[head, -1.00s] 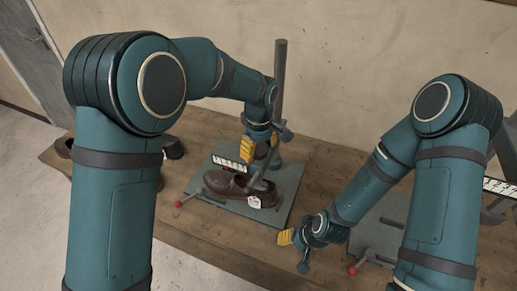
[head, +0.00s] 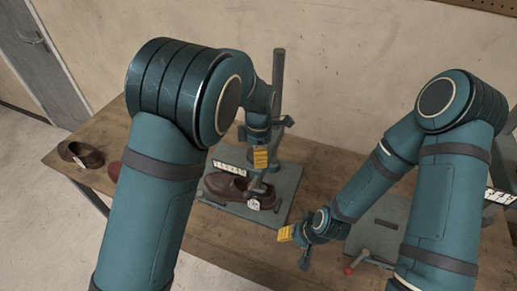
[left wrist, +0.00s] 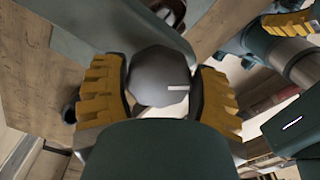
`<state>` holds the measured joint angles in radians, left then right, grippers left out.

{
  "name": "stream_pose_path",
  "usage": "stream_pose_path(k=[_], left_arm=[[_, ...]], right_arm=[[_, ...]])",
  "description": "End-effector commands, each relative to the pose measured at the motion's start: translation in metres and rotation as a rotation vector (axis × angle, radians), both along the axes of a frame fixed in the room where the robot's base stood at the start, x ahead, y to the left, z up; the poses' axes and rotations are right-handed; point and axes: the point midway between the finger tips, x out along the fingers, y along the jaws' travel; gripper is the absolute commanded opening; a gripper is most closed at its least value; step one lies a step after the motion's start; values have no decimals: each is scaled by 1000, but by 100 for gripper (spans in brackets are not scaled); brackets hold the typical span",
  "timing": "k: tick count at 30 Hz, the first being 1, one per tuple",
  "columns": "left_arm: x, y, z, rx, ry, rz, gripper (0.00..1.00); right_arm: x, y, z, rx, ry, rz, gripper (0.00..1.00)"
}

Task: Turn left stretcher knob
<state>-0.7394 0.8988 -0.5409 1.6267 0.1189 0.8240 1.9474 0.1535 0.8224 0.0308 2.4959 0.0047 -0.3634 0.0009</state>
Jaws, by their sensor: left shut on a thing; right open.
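The left stretcher knob (left wrist: 160,70) is a grey faceted round knob with a short white mark on its right side in the left wrist view. My left gripper (left wrist: 158,98) has its yellow ribbed pads on both sides of it and is shut on it. In the head view my left gripper (head: 260,158) is above the left stretcher, beside its tall grey post (head: 278,88); the knob is hidden there. A brown shoe (head: 224,186) with a white tag lies on the stretcher's grey base plate (head: 287,190). My right gripper (head: 291,243) is open and low, near the table's front edge.
A white scale strip (head: 229,170) stands by the shoe. A second grey base plate (head: 378,236) with a red-tipped lever (head: 348,269) is at the right, partly behind my right arm. Another brown shoe (head: 80,154) lies at the table's far left.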

Motion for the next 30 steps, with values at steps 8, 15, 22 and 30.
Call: stream_pose_path(k=[8, 15, 22, 30], left_arm=[[2, 0, 3, 1, -1, 245, 28], [3, 0, 2, 0, -2, 403, 28], [3, 1, 1, -1, -2, 490, 28], [3, 1, 0, -1, -1, 525, 28]], right_arm=[[0, -1, 21, 3, 0, 2, 47], [0, 0, 31, 2, -1, 4, 47], [1, 0, 35, 3, 0, 5, 47], [1, 0, 37, 4, 1, 5, 47]])
